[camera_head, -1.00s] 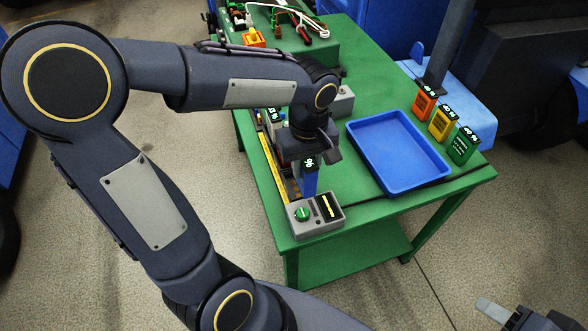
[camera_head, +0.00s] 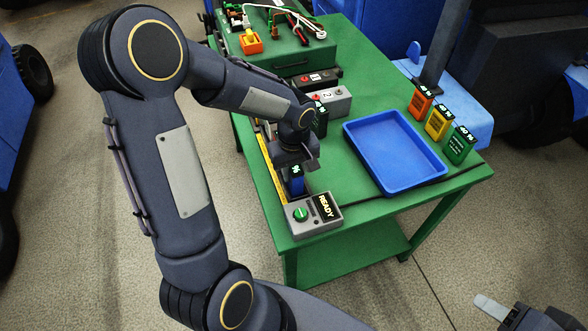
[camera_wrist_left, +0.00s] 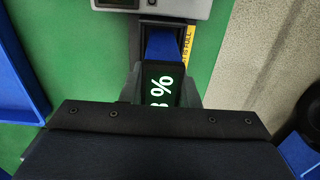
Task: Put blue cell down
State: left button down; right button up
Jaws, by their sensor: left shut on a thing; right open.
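The blue cell (camera_head: 296,184) is upright behind the grey box with the green knob (camera_head: 313,222), by the yellow-edged track (camera_head: 268,170). My left gripper (camera_head: 295,170) is shut on the cell's upper part. In the left wrist view the blue cell (camera_wrist_left: 163,45) shows between the fingers, with a "%" display on its top. Its lower end is hidden, so I cannot tell whether it rests on the track. The grey box's display reads "READY". My right gripper (camera_head: 492,308) is open at the bottom right, only partly in view.
A blue tray (camera_head: 437,172) lies on the green table (camera_head: 360,210). Orange (camera_head: 420,103), yellow (camera_head: 437,123) and green (camera_head: 460,146) cells stand to its right. A dark cell (camera_head: 320,120) and a grey box marked 2 (camera_head: 335,100) are behind my left gripper.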

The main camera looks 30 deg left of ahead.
pick_arm(q)
jog(key=shift+f, duration=0.15)
jog(key=c, duration=1.1)
grip_release()
notch_tip(320, 180, up, 12)
jog(key=shift+r, duration=0.1)
jog(key=s+d+r+m+t+h, duration=0.1)
jog(key=s+m, duration=0.3)
jog(key=s, duration=0.4)
jog(key=s+d+r+m+t+h, duration=0.1)
jog(key=s+d+m+t+h, duration=0.1)
jog(key=s, duration=0.7)
jog(key=shift+d+m+t+h, duration=0.4)
jog(key=shift+d+m+t, duration=0.2)
jog(key=shift+m+t, duration=0.65)
